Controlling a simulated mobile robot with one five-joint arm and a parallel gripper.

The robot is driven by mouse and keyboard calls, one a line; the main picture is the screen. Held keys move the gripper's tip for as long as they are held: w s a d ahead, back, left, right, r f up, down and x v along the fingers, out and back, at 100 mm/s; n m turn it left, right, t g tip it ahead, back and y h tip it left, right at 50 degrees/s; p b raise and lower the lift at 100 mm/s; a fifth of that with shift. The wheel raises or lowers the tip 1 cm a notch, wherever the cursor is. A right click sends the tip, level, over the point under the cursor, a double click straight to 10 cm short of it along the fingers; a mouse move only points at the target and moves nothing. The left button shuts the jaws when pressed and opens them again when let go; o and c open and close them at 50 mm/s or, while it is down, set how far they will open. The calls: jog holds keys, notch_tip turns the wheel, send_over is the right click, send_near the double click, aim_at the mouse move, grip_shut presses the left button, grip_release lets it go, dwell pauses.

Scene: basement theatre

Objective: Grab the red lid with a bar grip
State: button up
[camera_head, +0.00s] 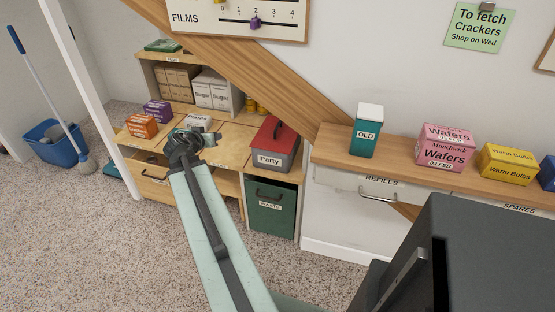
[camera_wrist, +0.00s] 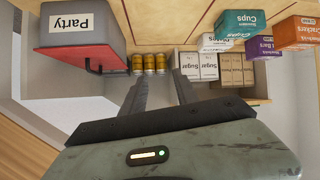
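The red lid (camera_head: 272,133) sits on the grey box marked "Party" (camera_head: 270,160), on the wooden counter under the sloping beam. A dark bar grip stands up on top of the lid. My gripper (camera_head: 200,135) is left of the lid in the head view, over the counter. In the wrist view my gripper's fingers (camera_wrist: 157,76) are apart with nothing between them, beside the lid.
A wooden shelf (camera_head: 150,67) behind holds sugar packs (camera_head: 212,92) and yellow cans (camera_wrist: 150,62). Orange (camera_head: 141,126) and purple boxes stand on the left counter. A green "Waste" bin (camera_head: 270,212) is below the lidded box. A wooden ledge with boxes lies right.

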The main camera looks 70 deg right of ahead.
jog(key=s+d+f+m+h+b, duration=0.25)
jog(key=s+d+f+b, duration=0.4)
jog(key=s+d, duration=0.45)
jog(key=g+h+b, duration=0.1)
jog(key=h+b, duration=0.1)
jog(key=b, duration=0.2)
send_near(278, 125)
jog(key=shift+w+d+f+m, duration=0.15)
jog(key=shift+d+f+m, duration=0.05)
jog(key=shift+d+f, duration=0.3)
jog(key=shift+w+d+f+m, duration=0.15)
jog(key=shift+d+f, duration=0.35)
jog(key=shift+f, duration=0.05)
jog(key=shift+w+d+r, duration=0.1)
jog(key=shift+d+r, duration=0.05)
jog(key=shift+r, duration=0.15)
jog(key=d, duration=0.2)
jog(key=shift+d+f, duration=0.2)
jog(key=shift+d, duration=0.1)
jog(key=d, duration=0.5)
jog(key=shift+d+f, duration=0.15)
grip_shut()
